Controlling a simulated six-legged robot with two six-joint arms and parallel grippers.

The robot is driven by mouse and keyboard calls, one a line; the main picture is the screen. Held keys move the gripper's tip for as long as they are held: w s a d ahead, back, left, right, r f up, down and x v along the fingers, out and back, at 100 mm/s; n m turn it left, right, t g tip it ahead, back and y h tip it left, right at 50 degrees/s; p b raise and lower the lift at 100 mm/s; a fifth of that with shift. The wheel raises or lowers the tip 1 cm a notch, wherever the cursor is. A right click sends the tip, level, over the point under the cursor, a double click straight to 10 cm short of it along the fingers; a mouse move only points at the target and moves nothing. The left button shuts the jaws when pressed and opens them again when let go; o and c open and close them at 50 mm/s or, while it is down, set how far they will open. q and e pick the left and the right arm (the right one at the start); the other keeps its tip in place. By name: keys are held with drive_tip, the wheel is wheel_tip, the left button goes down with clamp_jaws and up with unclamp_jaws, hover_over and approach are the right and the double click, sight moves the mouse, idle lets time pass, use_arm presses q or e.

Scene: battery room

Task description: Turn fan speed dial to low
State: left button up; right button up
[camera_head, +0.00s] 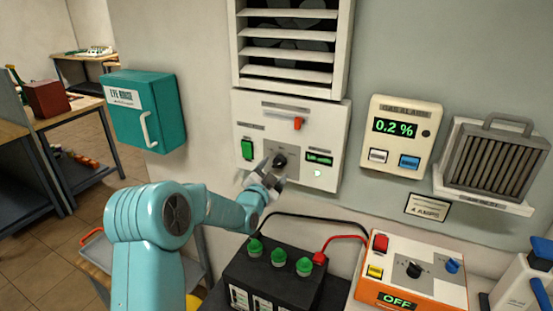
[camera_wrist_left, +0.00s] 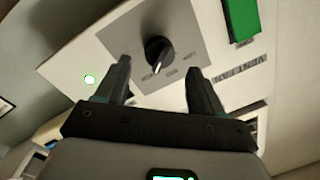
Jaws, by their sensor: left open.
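The fan speed dial (camera_head: 279,160) is a black knob on a grey plate (camera_wrist_left: 185,25) in the white wall panel under the vent. In the left wrist view the dial (camera_wrist_left: 158,48) shows a pale pointer line facing down, towards small labels that are hard to read. My left gripper (camera_head: 265,172) is at the panel, just in front of and below the dial in the head view. In the left wrist view its open fingers (camera_wrist_left: 160,85) stand apart with the dial beyond the gap between them. Nothing is between the fingers. My right gripper is out of view.
Below stand a black battery (camera_head: 270,280) with green caps and cables and an orange-and-white charger (camera_head: 412,268). A teal cabinet (camera_head: 145,110) hangs left.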

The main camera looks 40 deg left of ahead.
sight(277, 165)
use_arm(q)
drive_tip(key=x, duration=0.2)
drive_tip(key=shift+w+a+p, duration=0.15)
drive_tip(key=shift+w+p, duration=0.2)
drive_tip(key=shift+w+a, duration=0.1)
drive_tip(key=shift+w, duration=0.35)
drive_tip(key=shift+s, duration=0.1)
